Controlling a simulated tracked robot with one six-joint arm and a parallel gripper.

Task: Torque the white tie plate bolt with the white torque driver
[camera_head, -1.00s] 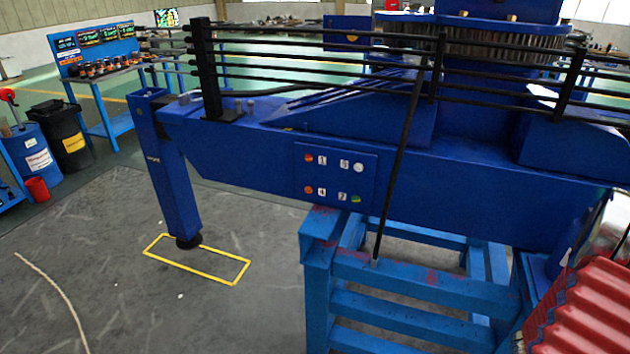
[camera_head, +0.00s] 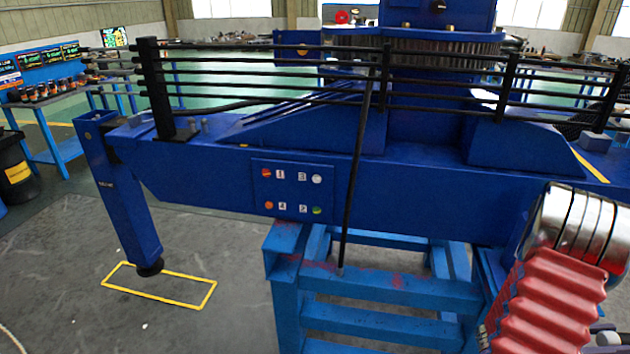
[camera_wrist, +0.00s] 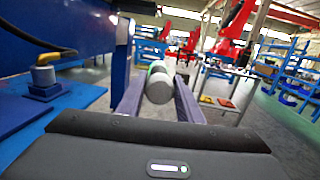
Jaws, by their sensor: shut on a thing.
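The tie plate (camera_head: 293,195) is a blue panel on the side of the blue crane beam, in the middle of the head view. It bears small coloured bolts with number labels. The white bolt (camera_head: 317,179) is at its upper right beside the label 3. Orange-red bolts are on its left side and a green one is at lower right. In the wrist view, my gripper (camera_wrist: 159,97) is shut on a pale whitish cylinder (camera_wrist: 158,89), seen end-on with a bit of green behind, apparently the torque driver. Its tip is hidden. My gripper is outside the head view.
A blue trestle (camera_head: 375,291) stands under the beam. A black rod (camera_head: 357,165) leans across the beam right of the plate. The outrigger leg (camera_head: 130,205) stands at left by a yellow floor outline (camera_head: 185,303). My red-sleeved arm is at the right.

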